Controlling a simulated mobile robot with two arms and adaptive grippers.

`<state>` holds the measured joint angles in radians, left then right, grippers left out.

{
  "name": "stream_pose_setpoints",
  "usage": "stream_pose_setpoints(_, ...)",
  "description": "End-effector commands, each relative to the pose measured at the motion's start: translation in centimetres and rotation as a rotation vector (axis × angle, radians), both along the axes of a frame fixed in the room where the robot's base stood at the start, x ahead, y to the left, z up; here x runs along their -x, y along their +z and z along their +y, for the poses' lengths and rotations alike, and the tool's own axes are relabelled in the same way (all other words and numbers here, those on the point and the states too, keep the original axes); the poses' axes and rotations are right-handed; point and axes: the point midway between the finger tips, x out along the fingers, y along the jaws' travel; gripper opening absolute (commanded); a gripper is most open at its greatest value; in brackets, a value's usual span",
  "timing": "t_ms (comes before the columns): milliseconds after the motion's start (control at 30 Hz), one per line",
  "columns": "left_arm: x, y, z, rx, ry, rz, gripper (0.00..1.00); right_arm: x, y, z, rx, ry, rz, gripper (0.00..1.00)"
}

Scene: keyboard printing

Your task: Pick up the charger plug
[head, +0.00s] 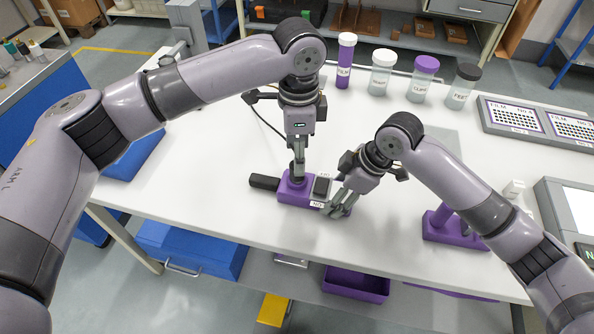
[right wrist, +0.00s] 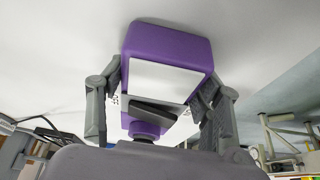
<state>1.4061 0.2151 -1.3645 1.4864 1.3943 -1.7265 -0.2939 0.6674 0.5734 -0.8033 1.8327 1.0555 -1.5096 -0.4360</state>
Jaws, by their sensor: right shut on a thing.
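A purple block (head: 291,190) with a white label and a black raised part (head: 322,186) sits on the white table. My right gripper (head: 339,205) is shut on its right end. The right wrist view shows the block (right wrist: 168,44) between the two fingers, with its white face, the black part (right wrist: 155,112) and a round purple collar (right wrist: 144,130). My left gripper (head: 297,172) points straight down over the left end of the block, at a dark round piece there; its fingers are close together, but I cannot tell whether they grip it. I cannot tell which piece is the charger plug.
A black bar (head: 264,182) lies left of the block. A purple stand (head: 447,226) is at the right, partly behind my right arm. Several lidded jars (head: 382,78) and a film tray (head: 541,122) line the back. The table's left middle is clear.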

Motion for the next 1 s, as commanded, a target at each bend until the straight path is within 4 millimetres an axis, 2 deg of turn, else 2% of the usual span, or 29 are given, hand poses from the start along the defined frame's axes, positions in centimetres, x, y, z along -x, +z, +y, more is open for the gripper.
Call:
stream_pose_setpoints(400, 0.1, -5.0, 0.3, 0.0, 0.0, 0.001, 0.52, 0.0, 0.0, 0.0, 0.0, 0.0, 0.0, 0.23)
stream_pose_setpoints(667, 0.1, -5.3, 0.3, 0.001, 0.0, -0.001, 0.52, 0.0, 0.0, 0.0, 0.0, 0.0, 0.0, 0.23)
stream_pose_setpoints(1000, 0.1, -5.2, 0.3, 0.001, 0.0, -0.001, 0.29, 0.0, 0.0, 0.0, 0.0, 0.0, 0.0, 0.23)
